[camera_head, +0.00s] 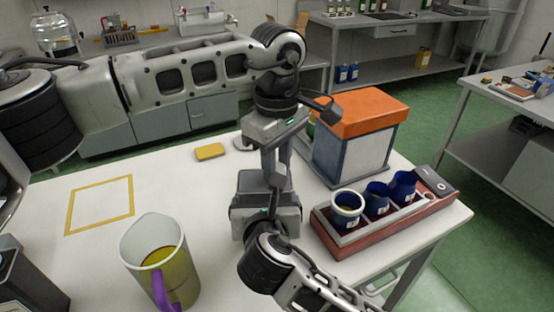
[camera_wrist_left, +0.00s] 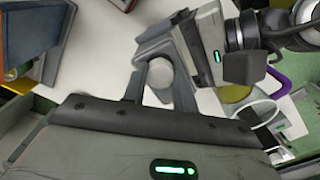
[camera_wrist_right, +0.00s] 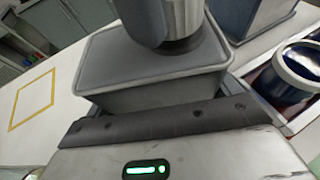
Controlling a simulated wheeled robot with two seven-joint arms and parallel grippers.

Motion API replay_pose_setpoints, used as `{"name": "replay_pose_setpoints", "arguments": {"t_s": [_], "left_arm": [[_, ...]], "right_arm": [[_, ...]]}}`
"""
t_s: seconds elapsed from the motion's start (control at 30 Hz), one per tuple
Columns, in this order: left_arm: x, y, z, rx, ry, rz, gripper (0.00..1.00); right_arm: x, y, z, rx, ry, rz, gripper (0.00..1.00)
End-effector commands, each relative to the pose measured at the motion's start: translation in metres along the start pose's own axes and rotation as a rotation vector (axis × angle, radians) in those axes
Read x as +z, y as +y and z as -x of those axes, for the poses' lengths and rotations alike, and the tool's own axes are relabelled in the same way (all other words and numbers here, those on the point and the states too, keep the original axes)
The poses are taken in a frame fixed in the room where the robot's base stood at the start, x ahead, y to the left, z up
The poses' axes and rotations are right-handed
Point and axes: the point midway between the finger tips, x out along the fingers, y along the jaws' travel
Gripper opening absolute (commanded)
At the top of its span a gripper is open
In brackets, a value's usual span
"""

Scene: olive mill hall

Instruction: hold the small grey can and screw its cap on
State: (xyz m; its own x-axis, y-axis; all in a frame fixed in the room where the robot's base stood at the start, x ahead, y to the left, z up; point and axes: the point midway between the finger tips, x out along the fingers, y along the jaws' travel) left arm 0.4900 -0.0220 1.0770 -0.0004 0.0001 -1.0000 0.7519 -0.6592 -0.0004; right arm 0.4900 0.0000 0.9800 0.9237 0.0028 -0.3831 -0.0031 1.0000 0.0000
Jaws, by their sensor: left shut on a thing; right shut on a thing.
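My left gripper (camera_head: 277,184) comes down from above, its fingers shut around a small pale grey round piece (camera_wrist_left: 160,73), seen from above between them in the left wrist view. This looks like the cap. My right gripper (camera_wrist_left: 150,74) reaches in low from the near side and meets the same spot, shut on the can.
A jug (camera_head: 160,262) with yellow liquid and a purple handle stands near left. A red rack (camera_head: 345,248) with blue cups lies to the right, before an orange-lidded box (camera_head: 362,112). A yellow sponge (camera_head: 210,151) lies behind. The taped square (camera_head: 100,204) at left is empty.

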Motion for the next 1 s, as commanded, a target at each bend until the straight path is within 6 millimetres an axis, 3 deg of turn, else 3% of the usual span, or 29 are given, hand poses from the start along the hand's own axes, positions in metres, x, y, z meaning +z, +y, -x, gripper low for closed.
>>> {"name": "replay_pose_setpoints", "arguments": {"t_s": [0.2, 0.37, 0.4, 0.47, 0.77, 0.87, 1.0], "left_arm": [[0.000, 0.000, 0.000, 0.002, 0.000, -0.444, 0.07], [0.000, 0.000, 0.000, 0.002, 0.000, -0.442, 0.07], [0.000, 0.000, 0.000, 0.002, 0.000, -0.441, 0.39], [0.000, 0.000, 0.000, 0.002, 0.000, -0.441, 0.54], [0.000, 0.000, 0.002, 0.001, 0.000, -0.439, 0.54], [0.000, 0.001, 0.009, 0.003, 0.002, -0.439, 0.54], [0.000, 0.001, 0.034, 0.005, 0.002, -0.439, 0.54]], "right_arm": [[0.000, 0.000, 0.000, 0.000, 0.000, 0.000, 0.25], [0.000, 0.000, 0.000, 0.000, 0.000, 0.000, 0.25], [0.000, 0.000, 0.000, 0.000, 0.000, 0.000, 0.25], [0.000, 0.000, 0.000, 0.000, 0.000, 0.000, 0.25], [0.000, 0.000, 0.000, 0.000, 0.000, 0.000, 0.25], [0.000, 0.000, 0.000, 0.000, 0.000, 0.000, 0.25], [0.000, 0.000, 0.000, 0.000, 0.000, 0.000, 0.25]]}}
